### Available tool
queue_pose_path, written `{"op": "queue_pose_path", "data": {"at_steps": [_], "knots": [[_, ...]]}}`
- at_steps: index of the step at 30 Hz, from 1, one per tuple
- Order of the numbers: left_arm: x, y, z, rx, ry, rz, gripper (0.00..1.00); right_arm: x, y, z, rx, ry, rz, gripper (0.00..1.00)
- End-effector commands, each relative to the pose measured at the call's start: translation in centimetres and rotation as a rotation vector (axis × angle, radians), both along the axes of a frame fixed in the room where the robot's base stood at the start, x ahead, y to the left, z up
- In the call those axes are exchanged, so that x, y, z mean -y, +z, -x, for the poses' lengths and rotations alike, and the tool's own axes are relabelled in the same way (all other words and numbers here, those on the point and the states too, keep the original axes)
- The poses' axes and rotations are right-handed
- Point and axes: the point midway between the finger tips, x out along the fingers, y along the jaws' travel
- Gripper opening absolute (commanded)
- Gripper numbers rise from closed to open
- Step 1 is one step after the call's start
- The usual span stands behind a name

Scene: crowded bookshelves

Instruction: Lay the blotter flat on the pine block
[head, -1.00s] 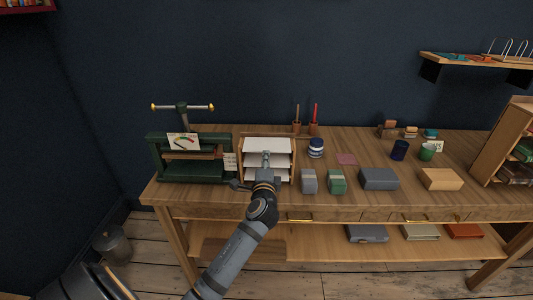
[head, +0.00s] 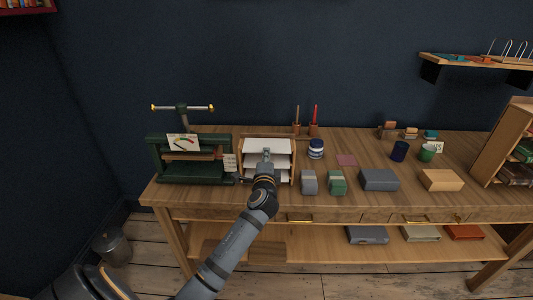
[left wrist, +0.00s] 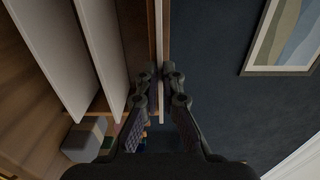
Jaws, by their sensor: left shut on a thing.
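The blotter (left wrist: 160,100) is a thin pale sheet, seen nearly edge-on between my fingers in the left wrist view. It lies at the top level of a wooden rack with white shelves (head: 280,161) on the bench. My left gripper (head: 266,153) is at the front of this rack, shut on the sheet's edge; its fingers also show in the left wrist view (left wrist: 160,80). The pine block (head: 441,180) is a pale wooden block near the bench's front edge, well to the right, with a bare top. My right gripper is not in view.
A green press (head: 185,158) stands left of the rack. Grey (head: 309,183) and green (head: 337,183) blocks and a larger grey box (head: 379,180) line the front. Jars, a dark blue cup (head: 399,151) and a pink square (head: 346,160) sit behind them.

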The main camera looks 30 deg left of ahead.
Motion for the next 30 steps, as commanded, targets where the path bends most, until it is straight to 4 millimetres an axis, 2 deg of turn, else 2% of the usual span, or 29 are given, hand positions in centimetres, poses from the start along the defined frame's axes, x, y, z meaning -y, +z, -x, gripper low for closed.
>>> {"op": "queue_pose_path", "data": {"at_steps": [11,17,24,26,30], "knots": [[0.0,0.1,0.0,0.001,0.000,-0.001,0.00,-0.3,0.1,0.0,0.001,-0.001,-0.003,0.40],[0.0,3.0,0.0,0.001,0.000,-0.001,0.00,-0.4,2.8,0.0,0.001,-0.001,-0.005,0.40],[0.0,2.6,0.0,0.000,0.000,0.000,0.00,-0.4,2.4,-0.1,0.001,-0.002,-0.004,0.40],[0.3,2.8,0.4,0.001,-0.001,0.001,0.00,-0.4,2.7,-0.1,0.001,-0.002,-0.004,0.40],[1.4,3.8,2.2,0.000,-0.001,0.001,0.00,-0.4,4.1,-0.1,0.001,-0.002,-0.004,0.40]]}}
